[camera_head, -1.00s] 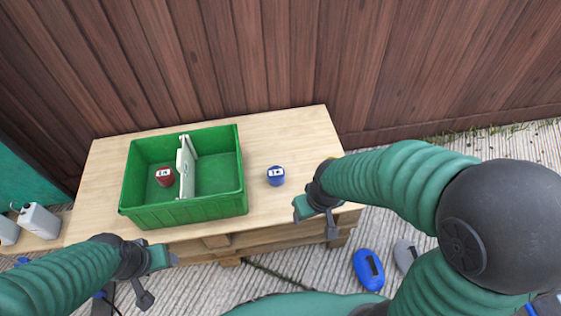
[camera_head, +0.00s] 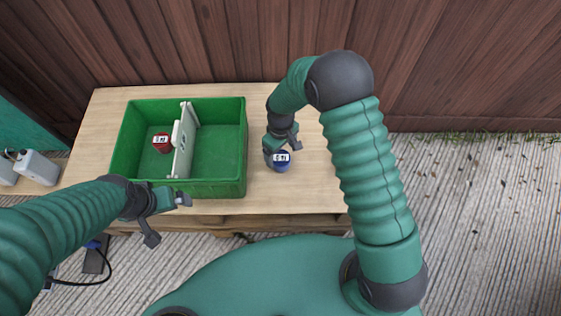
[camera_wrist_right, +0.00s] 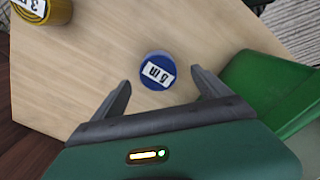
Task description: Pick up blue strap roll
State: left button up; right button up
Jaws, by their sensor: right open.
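The blue strap roll (camera_head: 281,161) stands on the wooden table, right of the green crate. It has a white label, which reads "5 m" in the right wrist view (camera_wrist_right: 157,71). My right gripper (camera_head: 283,150) is above and close to the roll in the head view. In the right wrist view its fingers (camera_wrist_right: 160,92) are spread, with the roll ahead of the gap between them. Nothing is held in it. My left gripper (camera_head: 168,218) is in front of the crate, low at the table's front edge; its jaw opening is unclear.
The green crate (camera_head: 219,189) has a white divider (camera_head: 184,141), with a red roll (camera_head: 162,142) in its left part. A yellow roll (camera_wrist_right: 45,10) labelled "3 m" stands on the table in the right wrist view. A wooden fence (camera_head: 440,60) rises behind.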

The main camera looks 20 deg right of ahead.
aim_at(281, 157)
jog(key=shift+d+f, duration=0.1)
jog(key=shift+f, duration=0.3)
jog(key=f+b, duration=0.3)
jog(key=f, duration=0.2)
jog(key=shift+w, duration=0.2)
jog(key=shift+r, duration=0.1)
jog(key=shift+c, duration=0.6)
jog(key=c, duration=1.5)
jog(key=shift+r, duration=0.1)
